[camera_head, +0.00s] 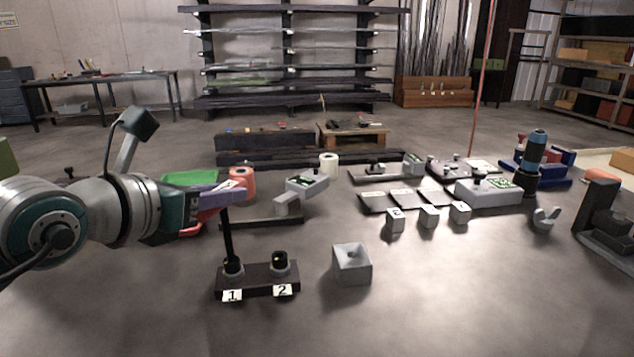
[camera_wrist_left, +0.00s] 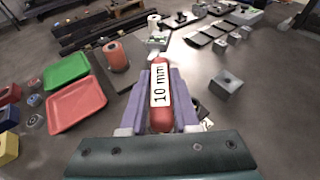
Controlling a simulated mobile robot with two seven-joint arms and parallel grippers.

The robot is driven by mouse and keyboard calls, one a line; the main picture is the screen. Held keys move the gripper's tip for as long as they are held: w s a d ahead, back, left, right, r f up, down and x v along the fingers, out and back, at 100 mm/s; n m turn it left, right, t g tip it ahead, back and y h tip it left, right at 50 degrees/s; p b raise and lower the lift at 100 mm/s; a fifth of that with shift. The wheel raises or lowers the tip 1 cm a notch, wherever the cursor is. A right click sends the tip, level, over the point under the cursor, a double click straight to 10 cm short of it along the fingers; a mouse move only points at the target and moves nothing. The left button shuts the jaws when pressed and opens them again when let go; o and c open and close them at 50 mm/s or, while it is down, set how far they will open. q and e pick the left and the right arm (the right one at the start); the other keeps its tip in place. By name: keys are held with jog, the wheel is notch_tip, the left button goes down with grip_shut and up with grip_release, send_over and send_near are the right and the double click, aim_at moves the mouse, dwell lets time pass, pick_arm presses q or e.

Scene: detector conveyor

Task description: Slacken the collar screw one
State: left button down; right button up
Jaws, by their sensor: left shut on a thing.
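A dark block (camera_head: 256,289) on the floor-like grey work surface carries two collars, labelled 1 and 2. Collar one (camera_head: 232,267) is on the left and collar two (camera_head: 280,262) on the right. My left gripper (camera_head: 222,199) is above collar one, its purple fingers shut on a tool with a red handle marked 10 mm (camera_wrist_left: 161,95). The tool's dark shaft (camera_head: 228,236) runs down, nearly upright, to the top of collar one. The shaft's tip and the screw cannot be made out. In the left wrist view the tool hides collar one. My right gripper is not in view.
A grey block with a funnel-like hollow (camera_head: 352,266) stands just right of the collar block. Several small grey cubes (camera_head: 429,217) stand farther right. Green (camera_wrist_left: 66,71) and red (camera_wrist_left: 76,106) trays lie left in the left wrist view. The near right surface is clear.

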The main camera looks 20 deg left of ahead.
pick_arm(q)
jog(key=shift+w+r+n+y+p, duration=0.1)
jog(key=shift+r+n+y+p, duration=0.3)
jog(key=shift+n, duration=0.1)
jog(key=shift+f+y, duration=0.2)
jog(key=shift+y, duration=0.2)
jog(key=shift+p, duration=0.3)
